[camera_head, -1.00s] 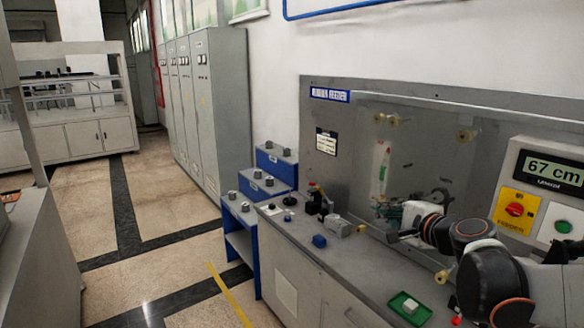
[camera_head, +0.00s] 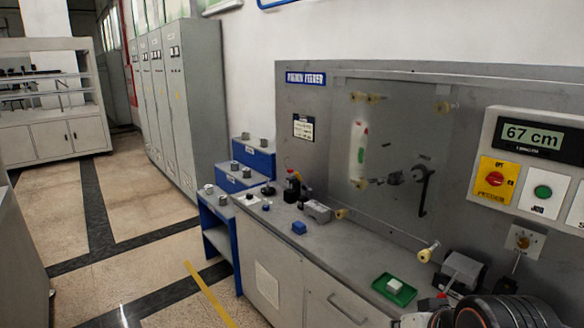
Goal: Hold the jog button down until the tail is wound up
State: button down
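The display (camera_head: 530,137) at right reads 67 cm. Below it are a yellow plate with a red knob (camera_head: 495,178) and a white plate with a round green button (camera_head: 543,191). My arm shows at the bottom right, low in front of the bench and clear of the buttons. My gripper is out of view.
A lever on a small plate (camera_head: 523,240) is at right. Blue stepped stands (camera_head: 253,158) are at left. The floor at left is open.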

aim_at(543, 192)
jog(key=z, duration=1.45)
